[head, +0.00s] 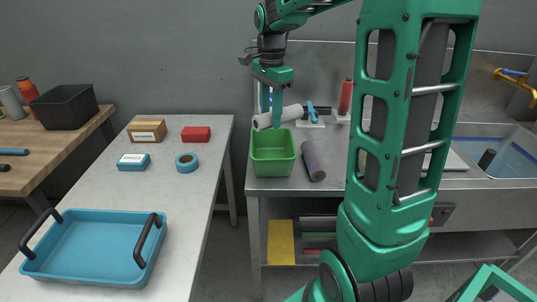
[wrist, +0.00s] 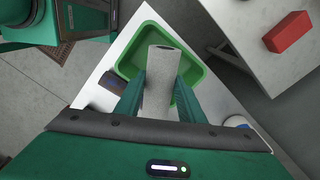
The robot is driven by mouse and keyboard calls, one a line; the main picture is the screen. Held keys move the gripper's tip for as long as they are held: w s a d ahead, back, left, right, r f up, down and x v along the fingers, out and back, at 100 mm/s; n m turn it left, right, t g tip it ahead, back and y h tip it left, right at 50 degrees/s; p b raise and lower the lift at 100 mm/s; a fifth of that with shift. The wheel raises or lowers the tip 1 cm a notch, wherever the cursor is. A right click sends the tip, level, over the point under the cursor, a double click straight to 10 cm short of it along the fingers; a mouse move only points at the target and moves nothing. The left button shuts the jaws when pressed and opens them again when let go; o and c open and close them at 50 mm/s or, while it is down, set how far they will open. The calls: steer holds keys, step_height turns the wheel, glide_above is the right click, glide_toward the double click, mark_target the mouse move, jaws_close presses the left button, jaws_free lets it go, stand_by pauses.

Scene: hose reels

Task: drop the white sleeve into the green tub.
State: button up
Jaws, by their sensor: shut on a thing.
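The white sleeve (head: 291,113), a pale tube, is held between the two fingers of my gripper (head: 271,122). In the wrist view the sleeve (wrist: 158,75) points away from the gripper (wrist: 160,92), with a finger on each side. The green tub (head: 272,168) is an open rectangular bin at the left end of the metal counter. In the head view the sleeve is above the tub's back part. In the wrist view the tub (wrist: 194,76) shows behind and around the sleeve. The sleeve hides part of the tub's inside, and what shows of it looks empty.
A dark cylinder (head: 313,160) lies right of the tub, and a red bottle (head: 346,97) stands farther back. The metal counter (head: 283,190) has a sink at right. A separate table (head: 190,208) at left holds a blue tray (head: 92,258) and several small items.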

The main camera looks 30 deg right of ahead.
steer(key=shift+f, duration=1.35)
steer(key=o, duration=1.1)
steer(key=shift+s+r, duration=0.1)
step_height(320, 180, up, 10)
steer(key=shift+r, duration=0.25)
